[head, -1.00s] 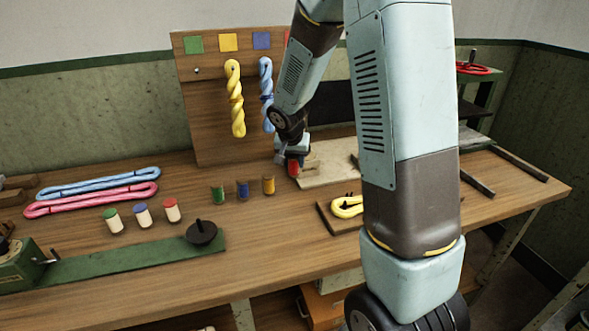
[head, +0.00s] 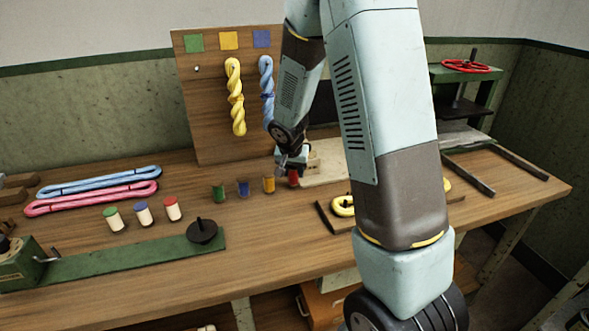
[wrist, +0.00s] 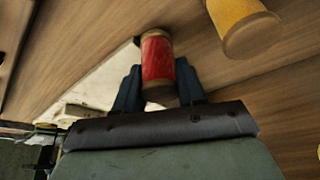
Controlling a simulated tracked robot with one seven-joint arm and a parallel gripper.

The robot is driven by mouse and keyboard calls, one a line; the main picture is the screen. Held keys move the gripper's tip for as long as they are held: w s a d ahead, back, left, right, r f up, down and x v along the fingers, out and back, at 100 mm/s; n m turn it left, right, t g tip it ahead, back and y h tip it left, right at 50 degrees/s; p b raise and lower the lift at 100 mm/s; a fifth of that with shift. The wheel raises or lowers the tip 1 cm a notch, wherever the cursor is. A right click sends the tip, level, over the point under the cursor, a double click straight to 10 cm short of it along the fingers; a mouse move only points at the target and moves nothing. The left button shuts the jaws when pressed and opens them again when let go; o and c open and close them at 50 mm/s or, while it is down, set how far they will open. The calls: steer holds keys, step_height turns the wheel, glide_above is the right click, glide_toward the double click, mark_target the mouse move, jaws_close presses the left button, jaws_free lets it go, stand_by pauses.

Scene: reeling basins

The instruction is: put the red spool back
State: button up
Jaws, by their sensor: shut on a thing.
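The red spool (head: 293,179) is upright at the right end of a row of spools, next to the yellow spool (head: 268,184). My gripper (head: 291,166) comes down on it from above and is shut on it. In the wrist view the red spool (wrist: 158,58) sits between the two dark fingers (wrist: 158,80), with the yellow spool (wrist: 243,25) apart at the upper right. The red spool's base is at or very near the table top; I cannot tell whether it touches.
A blue spool (head: 243,188) and a green spool (head: 218,193) stand further left. A pale board (head: 325,168) lies close on the right. The hanging board (head: 200,120) with yellow and blue skeins rises behind. Several cream bobbins (head: 143,213) stand front left.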

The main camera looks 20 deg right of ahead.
steer(key=o, duration=1.1)
steer(key=shift+r, duration=0.1)
steer(key=shift+r, duration=0.25)
steer(key=v, duration=1.3)
steer(key=shift+s+d+r+n+t+y, duration=0.35)
steer(key=shift+s+r+n, duration=0.55)
steer(key=shift+s+r, duration=2.5)
steer(key=shift+s+d+r+n+t+y, duration=0.35)
steer(key=shift+s+r+n, duration=0.8)
steer(key=shift+s, duration=4.4)
steer(key=shift+s+d+r+n+t+y, duration=0.1)
steer(key=shift+s+d+r+n+y, duration=0.35)
steer(key=shift+s+r, duration=3.05)
